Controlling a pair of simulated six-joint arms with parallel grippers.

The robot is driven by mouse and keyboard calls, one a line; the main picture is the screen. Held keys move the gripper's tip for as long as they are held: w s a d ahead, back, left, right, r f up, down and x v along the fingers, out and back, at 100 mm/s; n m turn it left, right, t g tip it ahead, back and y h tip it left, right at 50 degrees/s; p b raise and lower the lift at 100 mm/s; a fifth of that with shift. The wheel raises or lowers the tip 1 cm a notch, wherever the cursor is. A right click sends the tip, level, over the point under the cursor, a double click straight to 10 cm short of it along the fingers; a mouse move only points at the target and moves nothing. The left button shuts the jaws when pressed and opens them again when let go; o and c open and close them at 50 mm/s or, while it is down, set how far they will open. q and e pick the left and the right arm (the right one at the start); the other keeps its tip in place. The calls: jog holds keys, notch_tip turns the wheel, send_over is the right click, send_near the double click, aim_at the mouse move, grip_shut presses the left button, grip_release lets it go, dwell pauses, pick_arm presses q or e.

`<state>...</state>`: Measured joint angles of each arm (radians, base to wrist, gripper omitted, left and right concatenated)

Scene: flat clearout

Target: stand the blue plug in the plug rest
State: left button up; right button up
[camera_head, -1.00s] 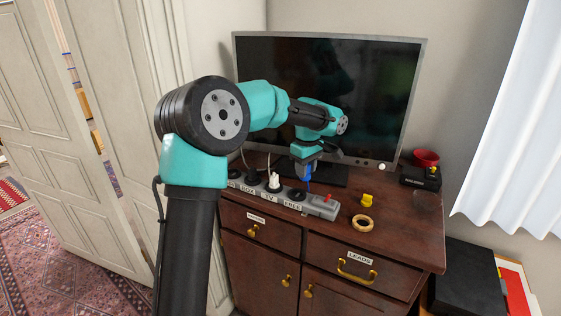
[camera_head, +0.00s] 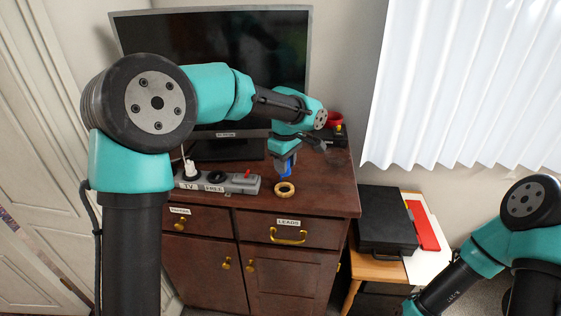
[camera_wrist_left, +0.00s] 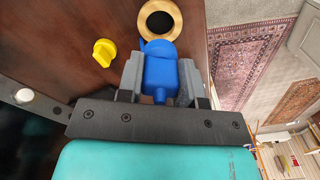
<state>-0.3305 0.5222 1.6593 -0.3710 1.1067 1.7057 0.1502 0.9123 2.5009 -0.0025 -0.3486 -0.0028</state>
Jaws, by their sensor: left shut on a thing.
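The blue plug (camera_head: 287,170) is gripped in my left gripper (camera_head: 285,162) above the cabinet top. In the left wrist view, the blue plug (camera_wrist_left: 160,70) sits between both grey fingers of the left gripper (camera_wrist_left: 159,82). A round wooden ring (camera_head: 285,189), which looks like the plug rest, lies on the cabinet top just in front of the plug. In the left wrist view the plug's far end overlaps the near edge of the ring (camera_wrist_left: 160,8); I cannot tell whether they touch. My right gripper is out of view; only part of its arm shows at bottom right.
A grey power strip (camera_head: 240,184) with TV and FREE labels lies left of the ring. A yellow piece (camera_wrist_left: 104,52) lies near the ring. The television (camera_head: 190,60) stands behind. The cabinet's front edge is close to the ring. A black case (camera_head: 388,218) lies on a side table.

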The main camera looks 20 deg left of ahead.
pick_arm(q)
jog(key=shift+f, duration=0.15)
jog(key=shift+f, duration=2.4)
jog(key=shift+f, duration=1)
jog(key=o, duration=1.1)
jog(key=shift+r, duration=0.1)
notch_tip(320, 180, up, 17)
jog(key=shift+r, duration=0.15)
dwell(0.5)
